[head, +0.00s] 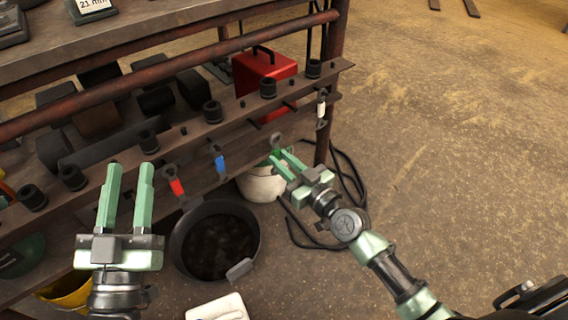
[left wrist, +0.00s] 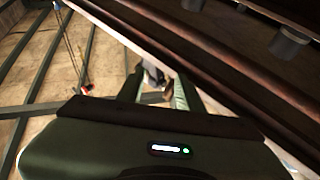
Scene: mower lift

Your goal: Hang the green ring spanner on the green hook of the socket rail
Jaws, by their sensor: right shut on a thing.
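The socket rail (head: 234,106) runs along the bench front, with dark sockets on top and short dark hooks below. My right gripper (head: 280,155) is shut on the green ring spanner (head: 276,141), whose grey ring end stands up past the fingertips, just in front of and below the rail. Most of its handle is hidden by the fingers. I cannot make out a green mark on any hook; a bare dark hook (head: 254,124) shows above the spanner. My left gripper (head: 130,166) is open and empty in front of the rail's left part; its fingers also show in the left wrist view (left wrist: 157,90).
Red (head: 176,187), blue (head: 220,164) and white (head: 321,110) marked spanners hang along the rail. A black basin (head: 178,252) and a pale tub (head: 262,184) stand below. A black cable (head: 350,180) lies by the rusty leg.

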